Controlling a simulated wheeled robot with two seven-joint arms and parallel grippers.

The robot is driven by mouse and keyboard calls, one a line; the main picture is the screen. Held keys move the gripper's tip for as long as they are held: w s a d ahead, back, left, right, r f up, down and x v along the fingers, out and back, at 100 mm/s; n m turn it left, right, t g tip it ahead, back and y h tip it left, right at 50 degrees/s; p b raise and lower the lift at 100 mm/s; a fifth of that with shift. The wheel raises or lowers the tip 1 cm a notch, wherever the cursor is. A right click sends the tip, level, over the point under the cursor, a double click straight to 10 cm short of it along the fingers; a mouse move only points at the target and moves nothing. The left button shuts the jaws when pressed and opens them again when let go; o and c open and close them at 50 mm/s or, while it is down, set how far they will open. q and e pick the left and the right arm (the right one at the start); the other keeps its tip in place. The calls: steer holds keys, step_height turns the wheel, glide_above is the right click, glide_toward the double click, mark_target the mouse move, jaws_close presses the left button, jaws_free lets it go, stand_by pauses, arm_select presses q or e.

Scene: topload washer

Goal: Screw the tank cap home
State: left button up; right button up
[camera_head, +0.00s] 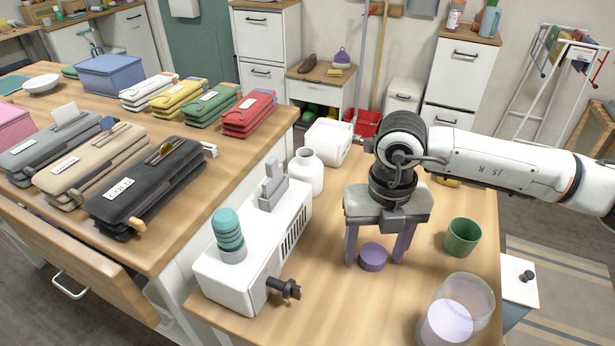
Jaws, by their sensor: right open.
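A round purple cap (373,257) with a ribbed side lies on the wooden table. My right gripper (379,247) points down over it, with its two purple fingers open on either side. Gaps show between the fingers and the cap, and I cannot tell their exact depth relation. A white appliance (230,277) stands to the left, with a stacked teal ribbed cap (228,229) on top and a dark spout or valve at its lower front. A white open-necked bottle (309,174) stands behind it. Which one is the tank is not clear. My left gripper is not in view.
A green cup (462,237) and a clear glass container (464,308) stand right of the gripper. A white tub (329,142) sits at the back. A second table with several folders (146,187) lies left. The table front between appliance and glass is clear.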

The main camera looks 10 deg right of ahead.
steer(key=c, duration=1)
steer(key=shift+r+p, duration=0.35)
steer(key=shift+r, duration=0.15)
steer(key=shift+c, duration=0.2)
steer(key=shift+r+p, duration=0.8)
steer(key=shift+r, duration=0.7)
